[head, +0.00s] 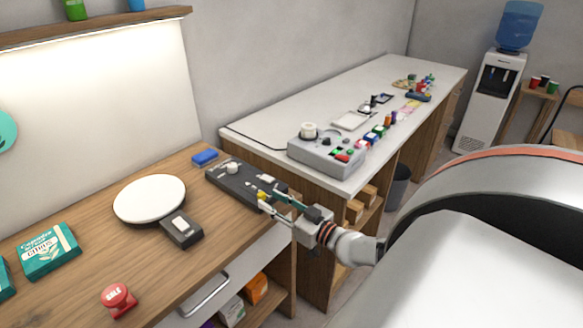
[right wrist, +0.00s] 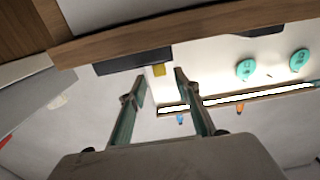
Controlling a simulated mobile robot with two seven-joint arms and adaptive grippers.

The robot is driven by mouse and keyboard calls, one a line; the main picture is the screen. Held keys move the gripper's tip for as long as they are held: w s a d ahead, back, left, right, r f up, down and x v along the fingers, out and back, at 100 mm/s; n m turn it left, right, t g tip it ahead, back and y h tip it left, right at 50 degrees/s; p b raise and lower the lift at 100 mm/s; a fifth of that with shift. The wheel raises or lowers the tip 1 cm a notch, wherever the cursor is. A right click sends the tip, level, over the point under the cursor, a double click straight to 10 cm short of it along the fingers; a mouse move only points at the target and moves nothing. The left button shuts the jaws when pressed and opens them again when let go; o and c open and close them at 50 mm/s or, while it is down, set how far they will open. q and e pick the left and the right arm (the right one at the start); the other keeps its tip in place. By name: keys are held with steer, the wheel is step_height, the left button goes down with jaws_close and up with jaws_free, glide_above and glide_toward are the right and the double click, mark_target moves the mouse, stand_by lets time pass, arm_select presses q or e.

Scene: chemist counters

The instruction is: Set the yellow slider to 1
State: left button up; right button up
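The yellow slider (head: 262,195) is a small knob near the front right end of a black control panel (head: 228,183) on the wooden counter. In the right wrist view the yellow slider (right wrist: 159,70) juts from the edge of the black panel (right wrist: 130,62). My right gripper (head: 272,202) is at the panel's right end, close to the slider. In its wrist view the right gripper (right wrist: 160,74) has its fingers apart, with the slider showing in the gap between the tips. I see no grip on it. The scale marks are too small to read. My left gripper is out of view.
On the wooden counter (head: 80,240) are a white round plate (head: 150,199), a dark box with a light switch (head: 181,229), a blue block (head: 205,157), a green box (head: 50,251) and a red stamp (head: 118,299). A grey console (head: 326,155) stands on the white counter behind my gripper.

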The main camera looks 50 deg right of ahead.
steer(key=s, duration=0.7)
steer(key=shift+s+d, duration=0.25)
steer(key=shift+d, duration=0.05)
steer(key=s+a+f+n+g, duration=0.1)
steer(key=s+a+f+g, duration=0.2)
steer(key=a+f, duration=0.7)
steer(key=s+a+f+n+g+y, duration=0.1)
steer(key=s+a+f+g, duration=0.3)
steer(key=a+f, duration=0.7)
steer(key=s+a+n, duration=0.1)
steer(key=s+a, duration=0.1)
steer(key=a, duration=0.1)
steer(key=shift+s+a+y, duration=0.25)
steer(key=shift+s+y, duration=0.05)
steer(key=shift+s, duration=0.05)
steer(key=shift+d, duration=0.1)
stand_by(1.2)
